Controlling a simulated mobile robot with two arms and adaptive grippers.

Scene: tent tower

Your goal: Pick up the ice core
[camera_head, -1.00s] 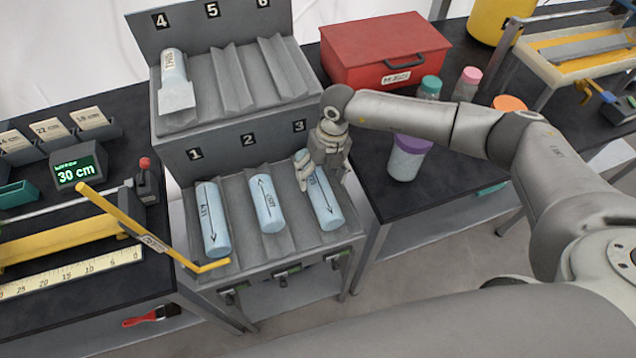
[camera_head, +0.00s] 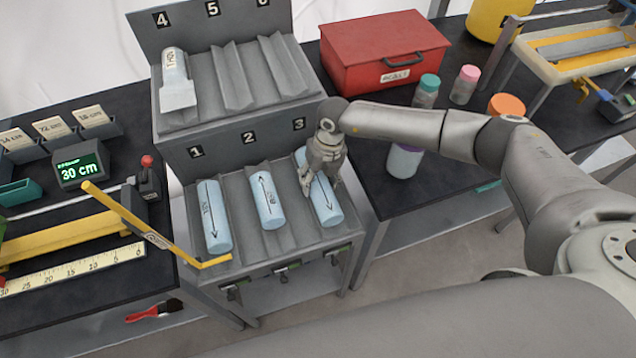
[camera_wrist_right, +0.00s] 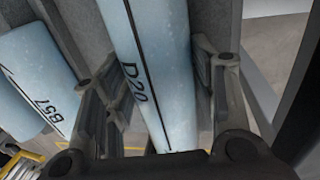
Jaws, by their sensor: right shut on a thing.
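Three pale blue ice cores lie in the grooves of the lower rack, under labels 1, 2 and 3. My right gripper (camera_head: 320,188) is at the core under label 3 (camera_head: 328,208), with its fingers on either side of that core. In the right wrist view this core (camera_wrist_right: 155,50) reads "D20" and runs between the two fingers (camera_wrist_right: 160,100), which are shut on it. The core still lies along its groove; any lift is not visible. The core under label 1 (camera_head: 214,218) and the core under label 2 (camera_head: 267,200) lie apart. My left gripper is not in view.
A yellow bar (camera_head: 125,213) reaches over the lower rack's left front. A red box (camera_head: 385,50) and several capped jars stand on the right-hand table. A 30 cm display (camera_head: 78,168) stands at left.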

